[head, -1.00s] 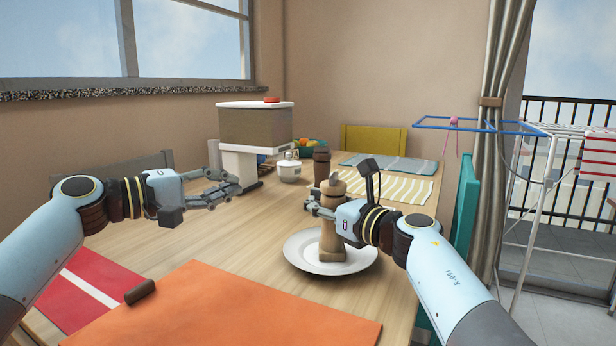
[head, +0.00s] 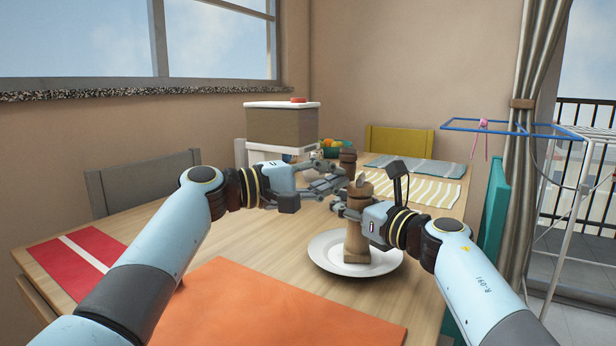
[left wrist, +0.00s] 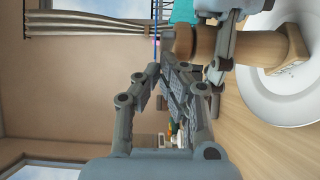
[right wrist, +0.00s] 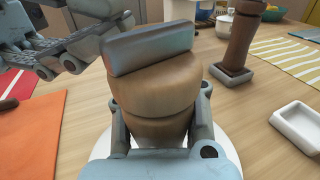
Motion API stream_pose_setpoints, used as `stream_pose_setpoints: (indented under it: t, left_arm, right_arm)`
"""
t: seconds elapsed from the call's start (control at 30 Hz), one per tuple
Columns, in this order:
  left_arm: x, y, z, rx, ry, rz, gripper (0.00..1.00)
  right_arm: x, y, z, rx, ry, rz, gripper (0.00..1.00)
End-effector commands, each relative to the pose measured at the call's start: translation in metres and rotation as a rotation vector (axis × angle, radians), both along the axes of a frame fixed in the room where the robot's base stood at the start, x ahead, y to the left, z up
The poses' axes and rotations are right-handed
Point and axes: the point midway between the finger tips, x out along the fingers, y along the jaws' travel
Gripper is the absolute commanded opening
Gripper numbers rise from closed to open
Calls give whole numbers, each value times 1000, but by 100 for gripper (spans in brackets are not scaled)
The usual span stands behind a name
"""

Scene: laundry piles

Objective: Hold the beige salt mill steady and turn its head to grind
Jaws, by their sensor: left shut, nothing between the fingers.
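The beige salt mill (head: 357,240) stands upright on a white plate (head: 322,258). Its head, with a grey bar across the top, fills the middle of the right wrist view (right wrist: 155,88). The mill lies sideways in the left wrist view (left wrist: 257,48). My right gripper (head: 346,208) has its fingers on both sides of the mill below the head and looks shut on it. My left gripper (head: 338,187) is shut and empty, just left of the mill's head and apart from it. It also shows at the upper left of the right wrist view (right wrist: 72,48).
A dark brown mill (right wrist: 240,42) stands behind the beige one, with a small white dish (right wrist: 283,122) to its right. A white-topped box on a stand (head: 282,128) is at the back. An orange mat (head: 270,310) covers the table's front.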

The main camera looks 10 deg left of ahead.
Motion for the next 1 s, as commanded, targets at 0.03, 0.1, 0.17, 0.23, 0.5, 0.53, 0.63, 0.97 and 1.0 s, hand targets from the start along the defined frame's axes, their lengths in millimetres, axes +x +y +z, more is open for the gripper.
stream_pose_setpoints:
  t: [0.03,0.1,0.17,0.23,0.5,0.53,0.63,0.97,1.0]
  left_arm:
    - [-1,-4,0,-1,0,0,0]
    - [-1,-6,0,-1,1,0,0]
    - [-1,-7,0,-1,1,1,0]
    - [-2,-7,0,-1,1,1,0]
    - [-3,-9,0,-1,1,1,0]
    - [-4,-12,0,-1,0,0,0]
    - [-13,-21,0,-3,1,0,0]
    - [-19,-26,0,-1,1,0,0]
    - [-19,-25,-1,0,1,1,0]
  right_arm:
    - [0,0,0,0,0,0,0]
    - [0,0,0,0,0,0,0]
    - [0,0,0,0,0,0,0]
    - [0,0,0,0,0,0,0]
    - [0,0,0,0,0,0,0]
    - [0,0,0,0,0,0,0]
    - [0,0,0,0,0,0,0]
    - [0,1,0,0,0,1,0]
    - [0,1,0,1,1,1,0]
